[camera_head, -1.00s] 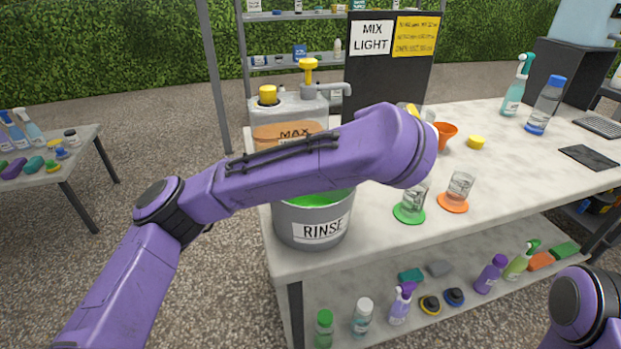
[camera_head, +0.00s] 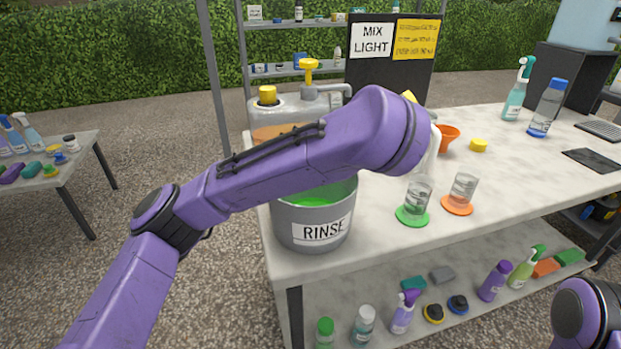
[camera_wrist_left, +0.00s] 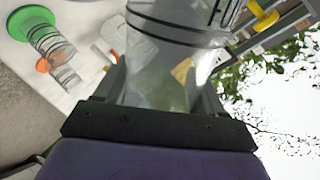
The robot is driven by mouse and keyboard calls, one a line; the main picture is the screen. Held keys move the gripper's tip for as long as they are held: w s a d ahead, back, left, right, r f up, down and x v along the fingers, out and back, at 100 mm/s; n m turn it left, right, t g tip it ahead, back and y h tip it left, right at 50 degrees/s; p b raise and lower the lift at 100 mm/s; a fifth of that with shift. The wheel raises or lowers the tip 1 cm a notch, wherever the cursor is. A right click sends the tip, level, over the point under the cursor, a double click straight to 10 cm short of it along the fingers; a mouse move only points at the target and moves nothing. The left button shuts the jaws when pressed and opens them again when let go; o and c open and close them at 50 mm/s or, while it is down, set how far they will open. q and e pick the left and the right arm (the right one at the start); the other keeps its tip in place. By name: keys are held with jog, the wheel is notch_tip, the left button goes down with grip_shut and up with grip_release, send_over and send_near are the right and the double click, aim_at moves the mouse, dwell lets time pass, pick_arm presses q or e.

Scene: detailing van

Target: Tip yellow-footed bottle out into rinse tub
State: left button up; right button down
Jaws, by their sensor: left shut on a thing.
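My left gripper (camera_wrist_left: 163,88) is shut on a clear bottle with dark bands (camera_wrist_left: 170,55) in the left wrist view, its walls between the two fingers. In the head view my left forearm hides the gripper and most of what it holds. A yellow bit (camera_head: 408,97) shows just above my arm there; I cannot tell whether it is the bottle's foot. The grey rinse tub (camera_head: 285,228), labelled RINSE, stands at the table's near left corner with green inside; my arm crosses over its back part. My right gripper is out of view.
Clear beakers stand on a green coaster (camera_head: 412,216) and an orange coaster (camera_head: 457,206), right of the tub. An orange funnel (camera_head: 447,136) and yellow cap (camera_head: 479,145) are behind them. A grey container with a yellow pump (camera_head: 309,72) stands behind the tub.

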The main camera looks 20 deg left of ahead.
pick_arm(q)
jog(key=shift+s+a+r+n+t+h+b, duration=0.15)
jog(key=shift+a+r+n+h+b, duration=0.2)
jog(key=shift+b, duration=0.75)
jog(key=shift+s+a+r+n+t+h+b, duration=0.15)
jog(key=shift+a+r+n+b, duration=0.25)
jog(key=shift+b, duration=0.7)
jog(key=shift+s+a+r+n+t+h+b, duration=0.25)
jog(key=shift+a+r+n+b, duration=0.35)
jog(key=shift+b, duration=1)
jog(key=shift+w+d, duration=0.1)
